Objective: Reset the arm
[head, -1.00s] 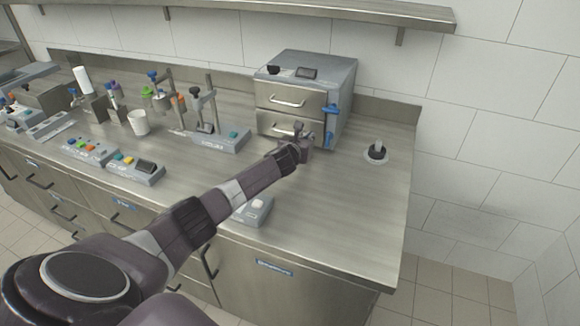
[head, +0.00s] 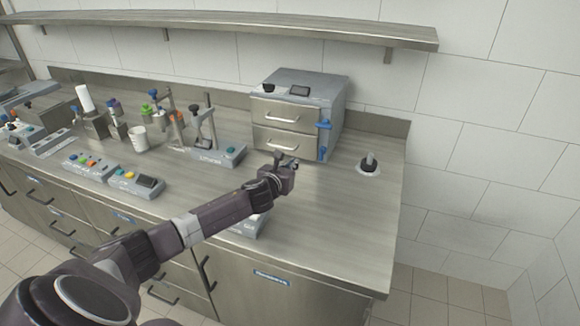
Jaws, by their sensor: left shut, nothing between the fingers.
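My left arm reaches in from the lower left across the steel counter (head: 330,215). My left gripper (head: 286,160) is shut and empty, and it hangs over the counter just in front of the two-drawer steel cabinet (head: 287,128). Its fingertips appear close to the lower drawer, whose handle shows above them; I cannot tell whether they touch. Both drawers look closed. My right gripper does not show.
A white cup (head: 138,138), a stand (head: 211,145) and button panels (head: 136,182) are at the left. A grey device (head: 250,226) is partly hidden under my arm. A black knob (head: 370,162) stands at the right. A shelf (head: 230,28) runs above.

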